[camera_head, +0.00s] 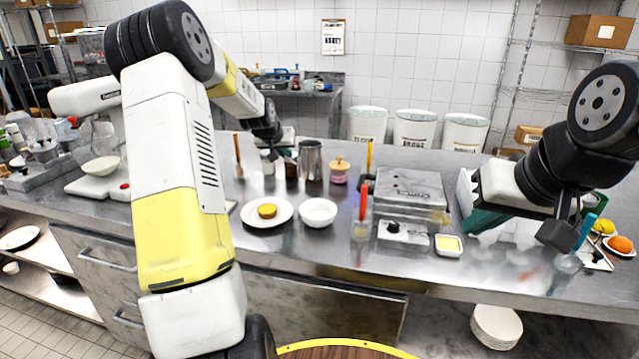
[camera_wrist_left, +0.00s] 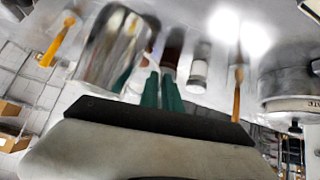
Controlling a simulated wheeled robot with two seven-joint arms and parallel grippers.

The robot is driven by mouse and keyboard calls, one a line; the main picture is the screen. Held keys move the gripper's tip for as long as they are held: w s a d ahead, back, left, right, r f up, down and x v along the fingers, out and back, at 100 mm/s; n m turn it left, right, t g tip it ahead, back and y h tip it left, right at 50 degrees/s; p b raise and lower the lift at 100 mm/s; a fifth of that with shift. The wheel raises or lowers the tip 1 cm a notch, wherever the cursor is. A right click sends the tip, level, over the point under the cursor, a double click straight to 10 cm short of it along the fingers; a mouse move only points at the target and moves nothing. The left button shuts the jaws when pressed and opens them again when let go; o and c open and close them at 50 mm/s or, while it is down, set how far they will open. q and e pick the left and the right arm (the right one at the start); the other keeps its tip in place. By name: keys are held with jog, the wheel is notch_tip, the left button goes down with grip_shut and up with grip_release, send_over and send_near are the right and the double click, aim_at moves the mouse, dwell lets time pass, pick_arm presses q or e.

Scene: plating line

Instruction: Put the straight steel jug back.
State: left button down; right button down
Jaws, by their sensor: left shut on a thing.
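The straight steel jug (camera_head: 311,160) stands upright toward the back of the steel counter, and it shows large and blurred in the left wrist view (camera_wrist_left: 112,50). My left gripper (camera_head: 288,150) reaches in from the left at the jug's side. In the left wrist view its green fingers (camera_wrist_left: 161,88) are close together beside the jug, shut on its handle side; the grip itself is partly hidden. I cannot tell whether the jug's base touches the counter. My right gripper (camera_head: 560,236) hangs over the counter's right side; its fingers cannot be made out.
A brown jar (camera_head: 291,169) stands just left of the jug, and a pink pot with a yellow lid (camera_head: 340,170) stands to its right. A white bowl (camera_head: 318,211) and a plate (camera_head: 251,219) are in front. A steel press (camera_head: 411,188) stands further right.

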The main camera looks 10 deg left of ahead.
pick_arm(q)
jog(key=shift+f, duration=3.9)
jog(key=shift+f, duration=0.2)
jog(key=c, duration=1.6)
grip_release()
jog(key=shift+o, duration=0.2)
